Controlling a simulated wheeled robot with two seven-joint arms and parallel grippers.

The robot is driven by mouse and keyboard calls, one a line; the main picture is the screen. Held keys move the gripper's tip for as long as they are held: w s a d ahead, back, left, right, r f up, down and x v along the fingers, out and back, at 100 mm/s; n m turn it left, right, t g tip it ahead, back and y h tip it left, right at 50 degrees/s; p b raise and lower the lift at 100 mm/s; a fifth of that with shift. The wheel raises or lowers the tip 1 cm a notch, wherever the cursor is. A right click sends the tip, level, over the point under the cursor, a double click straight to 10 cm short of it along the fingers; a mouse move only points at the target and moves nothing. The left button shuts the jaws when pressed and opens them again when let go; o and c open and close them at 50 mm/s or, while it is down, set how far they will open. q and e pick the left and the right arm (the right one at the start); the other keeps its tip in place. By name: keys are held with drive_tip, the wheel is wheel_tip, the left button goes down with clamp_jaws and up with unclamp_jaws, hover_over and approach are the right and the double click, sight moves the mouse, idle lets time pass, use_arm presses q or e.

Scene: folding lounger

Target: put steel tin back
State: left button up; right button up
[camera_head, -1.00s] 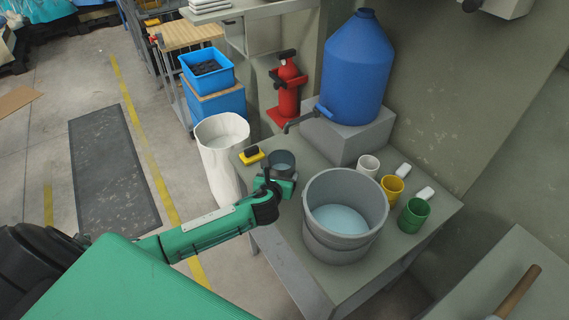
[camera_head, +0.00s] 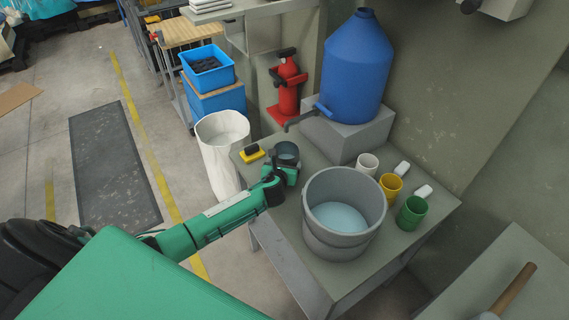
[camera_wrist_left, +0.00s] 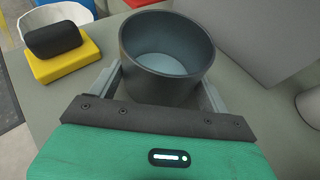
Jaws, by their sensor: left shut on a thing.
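The steel tin (camera_head: 287,152) is a dark grey, open-topped cup near the left side of the table, below the tap of the blue water jug. My left gripper (camera_head: 283,168) is shut on it from the near side. My right gripper is not in view.
A large grey bucket of water (camera_head: 343,240) stands just right of the gripper. White (camera_head: 367,165), yellow (camera_head: 391,186) and green (camera_head: 412,212) cups stand beyond it. A yellow block with a black top (camera_head: 251,154) lies left of the tin. The blue jug (camera_head: 357,70) stands behind.

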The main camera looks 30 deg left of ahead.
use_arm(q)
drive_tip(key=o, duration=1.1)
drive_tip(key=shift+f, duration=0.1)
drive_tip(key=shift+s+r, duration=0.1)
drive_tip(key=shift+r, duration=0.1)
drive_tip(key=v, duration=1.2)
